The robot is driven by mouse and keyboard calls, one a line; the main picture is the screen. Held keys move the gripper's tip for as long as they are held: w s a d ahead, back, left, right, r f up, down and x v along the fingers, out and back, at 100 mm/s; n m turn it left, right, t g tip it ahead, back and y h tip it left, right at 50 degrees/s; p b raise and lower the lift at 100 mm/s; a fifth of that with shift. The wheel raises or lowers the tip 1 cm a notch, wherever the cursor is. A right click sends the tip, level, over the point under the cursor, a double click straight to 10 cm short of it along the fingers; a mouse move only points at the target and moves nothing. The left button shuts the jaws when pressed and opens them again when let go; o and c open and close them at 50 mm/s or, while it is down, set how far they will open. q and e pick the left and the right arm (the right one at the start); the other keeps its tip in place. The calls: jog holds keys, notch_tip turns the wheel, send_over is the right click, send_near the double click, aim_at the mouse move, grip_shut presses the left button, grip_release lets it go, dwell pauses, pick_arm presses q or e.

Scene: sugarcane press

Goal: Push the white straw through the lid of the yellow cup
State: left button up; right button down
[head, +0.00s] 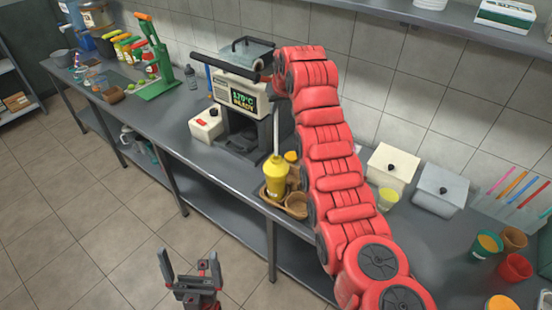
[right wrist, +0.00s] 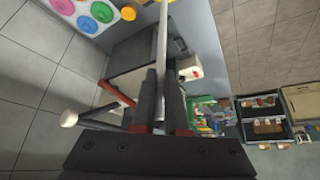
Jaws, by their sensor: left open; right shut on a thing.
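The yellow cup (head: 275,178) stands upright in a brown tray near the counter's front edge, with its lid on top. The white straw (head: 276,140) stands nearly upright above the lid. Its lower end meets the lid's top in the picture; I cannot tell whether it has gone through. My right gripper (head: 277,107) is above the cup, partly hidden by my red arm. In the right wrist view its dark fingers (right wrist: 160,108) are shut on the straw (right wrist: 162,48). My left gripper (head: 190,270) is open and empty, low in front of the counter.
A brown bowl (head: 297,204) sits right beside the cup. The press machine (head: 243,105) with a lit display stands behind it, with a white box (head: 207,124) to its left. Lidded containers (head: 391,166) and several coloured cups are to the right. Counter left of the white box is fairly clear.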

aim_at(277, 134)
jog(key=shift+f+b, duration=2.3)
jog(key=shift+f, duration=1.95)
jog(key=shift+f+b, duration=1.85)
jog(key=shift+f, duration=2.35)
jog(key=c, duration=0.9)
grip_release()
jog(key=shift+o, duration=0.2)
jog(key=shift+r, duration=0.1)
jog(key=shift+r+b, duration=0.4)
jog(key=shift+r, duration=3.05)
